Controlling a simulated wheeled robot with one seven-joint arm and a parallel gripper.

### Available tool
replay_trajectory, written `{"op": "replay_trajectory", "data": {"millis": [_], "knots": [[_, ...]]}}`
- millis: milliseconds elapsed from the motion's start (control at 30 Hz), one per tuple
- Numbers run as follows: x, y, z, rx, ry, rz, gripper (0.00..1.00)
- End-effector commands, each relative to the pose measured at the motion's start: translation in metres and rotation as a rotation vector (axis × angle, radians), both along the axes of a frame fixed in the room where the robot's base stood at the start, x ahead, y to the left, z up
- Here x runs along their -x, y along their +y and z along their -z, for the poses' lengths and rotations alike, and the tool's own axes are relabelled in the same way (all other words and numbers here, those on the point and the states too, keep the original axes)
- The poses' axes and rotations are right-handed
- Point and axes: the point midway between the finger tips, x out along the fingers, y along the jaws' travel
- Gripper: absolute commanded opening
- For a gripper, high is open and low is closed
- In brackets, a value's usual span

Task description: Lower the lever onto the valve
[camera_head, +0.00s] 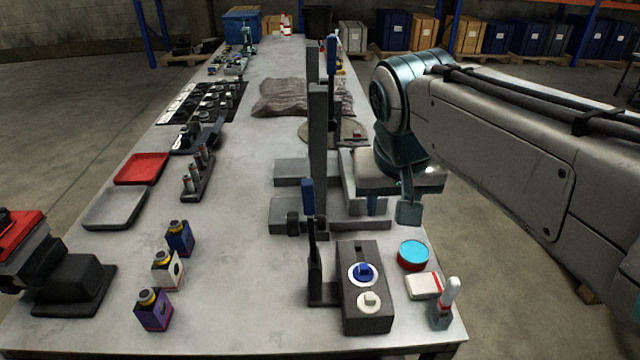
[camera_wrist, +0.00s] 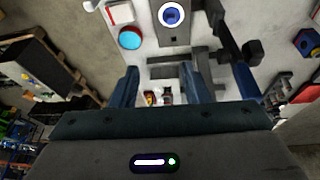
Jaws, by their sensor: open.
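A lever with a blue grip (camera_head: 308,197) stands upright at the left side of a dark block (camera_head: 364,318) near the front of the table. The block's top carries a blue round piece (camera_head: 362,272) and a white round piece (camera_head: 369,301); I cannot tell which is the valve. My gripper (camera_head: 391,207) is open and empty, to the right of the lever grip and beyond the block. In the wrist view, the open fingers (camera_wrist: 164,92) point toward the table. A blue grip (camera_wrist: 245,82), apparently the lever's, shows right of the fingers. The blue piece (camera_wrist: 171,15) shows at the top.
A tall grey column (camera_head: 319,150) with another blue-handled lever (camera_head: 331,55) stands left of my gripper. A blue-topped red tin (camera_head: 413,255), a white-and-red box (camera_head: 424,286) and a bottle (camera_head: 447,302) are right of the block. Table left of the lever is clear up to several small bottles (camera_head: 166,268).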

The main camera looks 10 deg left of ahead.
Motion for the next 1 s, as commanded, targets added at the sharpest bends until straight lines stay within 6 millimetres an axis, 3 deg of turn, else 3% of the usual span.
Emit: {"op": "replay_trajectory", "data": {"millis": [33,200,300,467,667,1000], "knots": [[-0.007,0.027,-0.013,0.0,-0.009,-0.029,0.42],[-0.011,0.092,-0.051,-0.01,-0.036,-0.067,0.42],[-0.01,0.116,-0.064,-0.019,-0.046,-0.076,0.42],[-0.008,0.132,-0.072,-0.025,-0.05,-0.082,0.42],[-0.016,0.134,-0.05,-0.024,-0.049,-0.081,0.42],[-0.044,0.137,0.016,-0.023,-0.048,-0.082,0.42]]}}
